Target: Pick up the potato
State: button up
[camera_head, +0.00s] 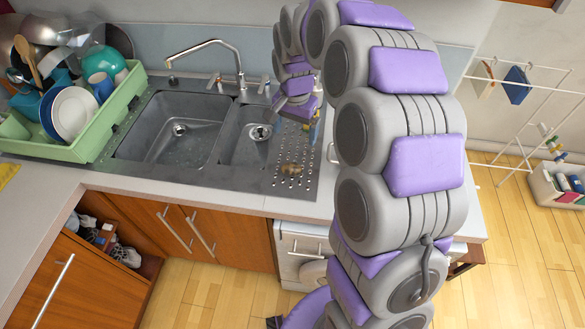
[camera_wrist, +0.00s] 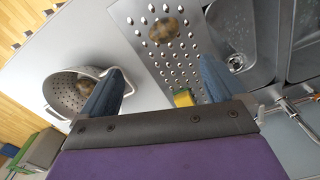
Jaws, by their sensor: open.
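A brown potato (camera_head: 291,169) lies on the perforated metal drainboard (camera_head: 281,185) beside the sink. The potato also shows in the wrist view (camera_wrist: 166,30), at the top, beyond my fingertips. My gripper (camera_head: 297,129) is above the drainboard, behind the potato in the head view. In the wrist view my gripper (camera_wrist: 162,66) has its two blue fingers wide apart, with nothing held. A second brown, potato-like thing (camera_wrist: 86,86) is in a grey colander (camera_wrist: 62,91) left of the left finger; my arm hides the colander in the head view.
A double sink (camera_head: 176,125) with a tap (camera_head: 238,65) is left of the drainboard. A green dish rack (camera_head: 85,146) with dishes stands at far left. A small yellow-green thing (camera_wrist: 183,97) shows between my fingers, near the palm. The drainboard around the potato is clear.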

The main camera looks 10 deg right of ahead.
aim_at(292, 165)
notch_tip(292, 165, down, 11)
jog(key=shift+f+b, duration=0.15)
jog(key=shift+b, duration=1.1)
jog(key=f, duration=0.1)
jog(key=f+b, duration=0.1)
jog(key=f, duration=0.1)
jog(key=f+b, duration=0.1)
jog(key=f, duration=0.1)
jog(key=shift+w+a+f, duration=0.1)
jog(key=shift+w+a, duration=0.15)
jog(key=shift+a, duration=0.15)
jog(key=shift+d, duration=0.1)
jog(key=shift+c, duration=0.4)
jog(key=c, duration=1)
